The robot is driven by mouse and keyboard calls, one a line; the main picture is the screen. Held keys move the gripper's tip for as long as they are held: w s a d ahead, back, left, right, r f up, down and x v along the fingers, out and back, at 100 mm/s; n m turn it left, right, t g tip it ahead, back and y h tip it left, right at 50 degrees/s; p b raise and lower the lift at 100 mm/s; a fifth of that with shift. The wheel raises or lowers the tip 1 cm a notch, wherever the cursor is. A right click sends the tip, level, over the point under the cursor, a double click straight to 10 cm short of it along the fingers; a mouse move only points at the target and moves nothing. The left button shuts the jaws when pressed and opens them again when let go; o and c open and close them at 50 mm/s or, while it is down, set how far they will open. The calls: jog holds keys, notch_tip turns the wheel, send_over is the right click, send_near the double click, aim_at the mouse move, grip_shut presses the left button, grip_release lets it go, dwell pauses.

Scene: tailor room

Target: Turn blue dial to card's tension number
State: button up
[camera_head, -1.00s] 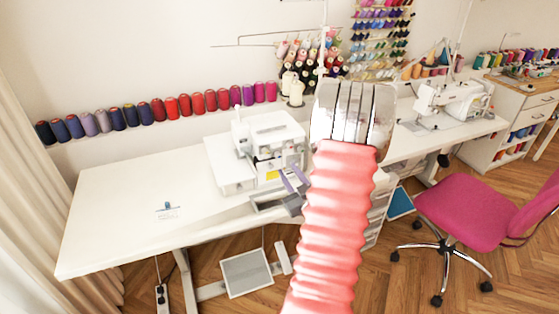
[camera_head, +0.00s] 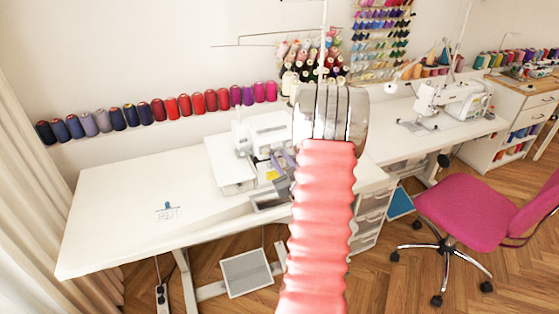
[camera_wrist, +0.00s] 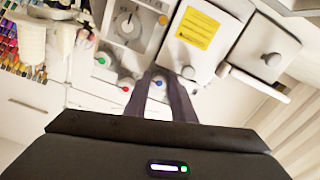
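The sewing machine (camera_head: 230,165) is white and stands on the white table. In the wrist view the blue dial (camera_wrist: 158,83) shows between my two dark fingers, beyond their gap. My gripper (camera_wrist: 163,74) is open, its fingers pointing at the machine's front; I cannot tell whether they touch the dial. My gripper (camera_head: 281,164) also shows in the head view close to the machine, partly behind my arm. A small white card (camera_head: 168,214) with a blue clip stands on the table at left. It bears dark marks too small to read.
A green dial (camera_wrist: 102,60) and a red dial (camera_wrist: 125,87) sit left of the blue one. A yellow label (camera_wrist: 197,27) marks the machine. The table's left part (camera_head: 110,210) is mostly clear.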

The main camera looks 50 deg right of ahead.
grip_shut()
jog(key=shift+a, duration=0.2)
jog(key=shift+m, duration=2.9)
jog(key=shift+o, duration=0.5)
grip_release()
jog(key=shift+w, duration=0.1)
jog(key=shift+o, duration=0.3)
jog(key=shift+d, duration=0.1)
